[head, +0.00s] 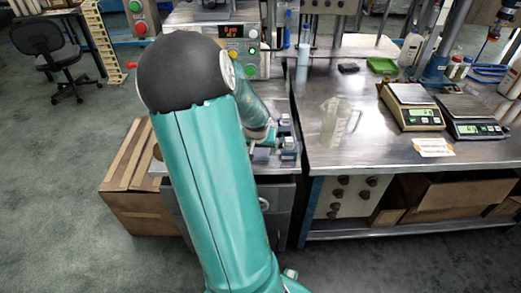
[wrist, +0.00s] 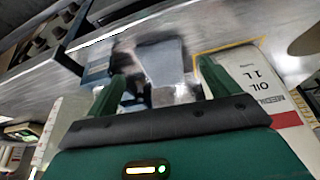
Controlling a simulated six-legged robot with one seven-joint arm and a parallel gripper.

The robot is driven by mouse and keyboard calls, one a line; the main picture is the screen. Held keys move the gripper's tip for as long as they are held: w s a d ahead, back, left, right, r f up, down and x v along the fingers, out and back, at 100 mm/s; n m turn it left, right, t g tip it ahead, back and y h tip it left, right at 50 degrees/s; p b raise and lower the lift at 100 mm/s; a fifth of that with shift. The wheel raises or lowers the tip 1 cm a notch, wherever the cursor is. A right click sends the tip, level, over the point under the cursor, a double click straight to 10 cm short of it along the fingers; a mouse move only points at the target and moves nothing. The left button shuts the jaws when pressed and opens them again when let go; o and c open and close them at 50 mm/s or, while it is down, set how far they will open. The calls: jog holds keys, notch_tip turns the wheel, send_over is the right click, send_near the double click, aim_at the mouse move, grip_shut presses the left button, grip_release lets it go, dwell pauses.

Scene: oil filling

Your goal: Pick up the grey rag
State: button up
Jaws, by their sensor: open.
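In the wrist view, a flat grey patch (wrist: 165,62) that looks like the grey rag lies on the metal surface, ahead of and between my fingers. My gripper (wrist: 162,74) is open, with its two green fingers apart and nothing clearly held between them. In the head view, my teal arm hides much of the area around my gripper (head: 287,140), and I cannot make out the rag there.
A metal table (head: 375,155) on the right carries two scales (head: 412,108) (head: 472,116), a green tray (head: 382,65) and a small dark item (head: 348,67). A machine with a red display (head: 232,31) stands behind my arm. A cardboard box (head: 130,190) is on the floor at left.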

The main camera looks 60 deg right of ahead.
aim_at(260, 155)
jog(key=x, duration=0.5)
jog(key=shift+f, duration=0.4)
jog(key=c, duration=1.1)
jog(key=shift+o, duration=0.2)
notch_tip(260, 155, up, 10)
jog(key=o, duration=0.4)
jog(key=c, duration=0.3)
jog(key=shift+s+a, duration=0.1)
